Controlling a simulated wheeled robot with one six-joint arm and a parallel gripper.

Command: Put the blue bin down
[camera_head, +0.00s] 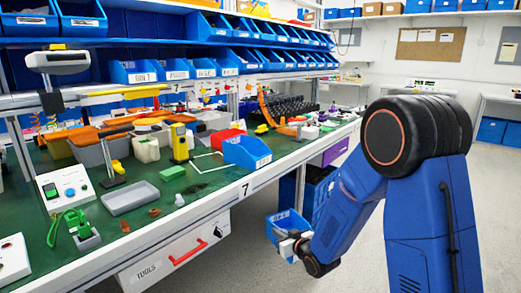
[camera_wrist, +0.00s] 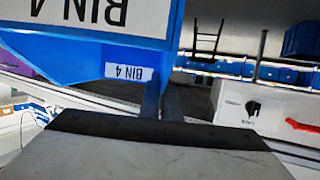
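A blue bin (camera_head: 284,220) hangs in front of the workbench, below the height of its top, in the head view. In the wrist view the bin (camera_wrist: 70,55) fills the upper left, with upside-down "BIN 4" labels. My gripper (camera_head: 287,240) is at the bin's near side in the head view. In the wrist view its dark fingers (camera_wrist: 163,103) are close together on the bin's edge, and it looks shut on the bin. The exact contact is partly hidden. The bin's inside does not show in the wrist view.
The green workbench top (camera_head: 150,187) holds another blue bin (camera_head: 247,153), a red bin (camera_head: 222,137), a grey tray (camera_head: 130,197) and a switch box (camera_head: 65,189). A white outline (camera_head: 205,163) lies beside the blue bin. A drawer with a red handle (camera_head: 187,252) is under the bench. Floor at right is clear.

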